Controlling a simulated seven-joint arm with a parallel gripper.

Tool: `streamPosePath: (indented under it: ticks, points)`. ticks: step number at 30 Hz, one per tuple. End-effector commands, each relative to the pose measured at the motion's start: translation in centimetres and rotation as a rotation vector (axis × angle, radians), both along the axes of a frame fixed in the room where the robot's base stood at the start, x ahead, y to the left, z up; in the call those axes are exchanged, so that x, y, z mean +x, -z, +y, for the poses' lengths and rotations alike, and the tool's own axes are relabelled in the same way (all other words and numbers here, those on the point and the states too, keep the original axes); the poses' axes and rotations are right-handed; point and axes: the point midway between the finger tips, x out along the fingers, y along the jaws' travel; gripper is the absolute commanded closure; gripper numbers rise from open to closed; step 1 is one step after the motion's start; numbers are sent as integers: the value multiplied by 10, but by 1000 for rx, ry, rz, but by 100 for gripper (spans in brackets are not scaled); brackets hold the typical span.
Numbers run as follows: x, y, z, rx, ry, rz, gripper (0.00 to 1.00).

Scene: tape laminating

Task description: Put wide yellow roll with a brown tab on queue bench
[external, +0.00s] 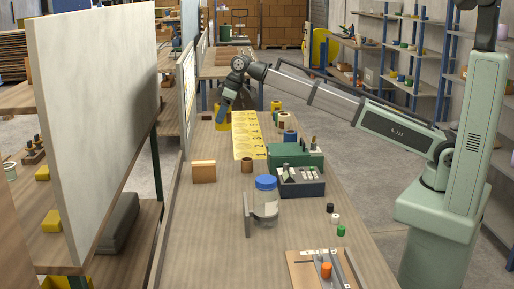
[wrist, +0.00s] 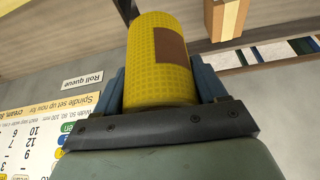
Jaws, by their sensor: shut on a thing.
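A wide yellow roll (wrist: 160,60) with a brown square tab (wrist: 171,45) fills the middle of the wrist view. My gripper (wrist: 165,90) is shut on it, with a blue-grey finger on each side. In the external view my gripper (external: 225,110) is at the far end of the long wooden bench, with the yellow roll (external: 222,121) partly hidden at it. A "Roll queue" sign (wrist: 83,83) shows left of the roll in the wrist view. A wooden surface (wrist: 60,35) lies beyond the roll; I cannot tell whether the roll touches it.
A tan block-like object (wrist: 229,18) is close to the roll's right. On the long bench (external: 205,240) are a yellow printed sheet (external: 248,140), a green machine (external: 287,155), a blue-lidded jar (external: 265,197) and several small rolls. An upright panel (external: 187,85) borders the bench's left side.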

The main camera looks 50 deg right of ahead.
Motion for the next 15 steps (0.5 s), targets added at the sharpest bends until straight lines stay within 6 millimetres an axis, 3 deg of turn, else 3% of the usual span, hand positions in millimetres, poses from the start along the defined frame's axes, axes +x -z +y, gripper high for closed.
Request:
streamPosePath:
  ticks: [1,15]
  points:
    - [9,0,-22,0,24,0,62]
    - [58,0,-198,0,211,-1,62]
